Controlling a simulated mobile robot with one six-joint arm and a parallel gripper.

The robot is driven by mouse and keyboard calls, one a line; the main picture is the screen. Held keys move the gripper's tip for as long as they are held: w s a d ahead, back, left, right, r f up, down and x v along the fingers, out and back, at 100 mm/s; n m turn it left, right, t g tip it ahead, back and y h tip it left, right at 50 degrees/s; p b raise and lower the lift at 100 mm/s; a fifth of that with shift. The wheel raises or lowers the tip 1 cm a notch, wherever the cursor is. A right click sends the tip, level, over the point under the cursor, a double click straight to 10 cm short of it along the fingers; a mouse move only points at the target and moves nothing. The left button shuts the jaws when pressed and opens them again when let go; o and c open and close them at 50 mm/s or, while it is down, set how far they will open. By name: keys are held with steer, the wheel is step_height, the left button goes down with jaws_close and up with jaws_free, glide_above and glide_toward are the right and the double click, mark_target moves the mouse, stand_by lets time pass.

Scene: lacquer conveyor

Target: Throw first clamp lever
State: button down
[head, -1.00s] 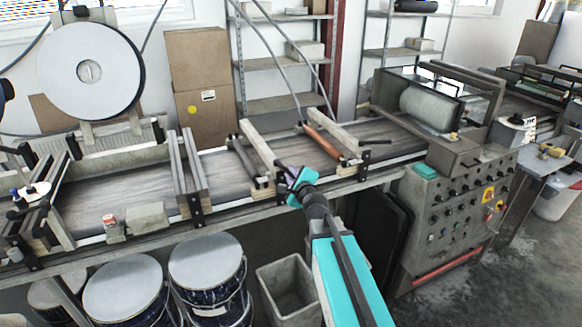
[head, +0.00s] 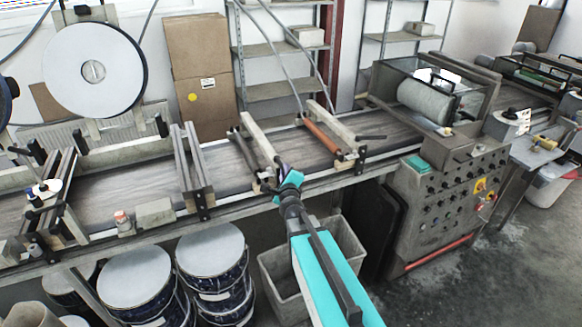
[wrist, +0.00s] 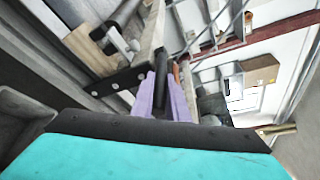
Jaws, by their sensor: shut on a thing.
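My gripper (head: 282,170) is at the front rail of the conveyor, beside the near end of the left roller frame (head: 258,140). In the wrist view its two purple fingers (wrist: 164,92) are closed around a black lever (wrist: 162,72), which stands up between them. A dark metal clamp bracket (wrist: 125,78) is just left of the fingers. In the head view the gripper hides most of this lever. A second black clamp lever (head: 371,137) sticks out to the right at the near end of the frame with the copper-coloured roller (head: 322,138).
The conveyor belt (head: 110,185) runs along behind the rail. A grey bin (head: 342,240) stands below my arm, with several lidded drums (head: 210,248) to its left. A control cabinet (head: 430,210) with knobs stands to the right. The floor (head: 490,270) at front right is clear.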

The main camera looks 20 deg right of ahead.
steer(key=shift+s+d+f+h, duration=0.1)
steer(key=shift+s+f+h, duration=0.1)
steer(key=shift+h, duration=0.1)
stand_by(0.4)
steer(key=c, duration=2)
jaws_free()
steer(key=shift+o, duration=1.4)
steer(key=shift+s+r, duration=0.2)
steer(key=shift+w, duration=0.1)
steer(key=shift+f, duration=0.1)
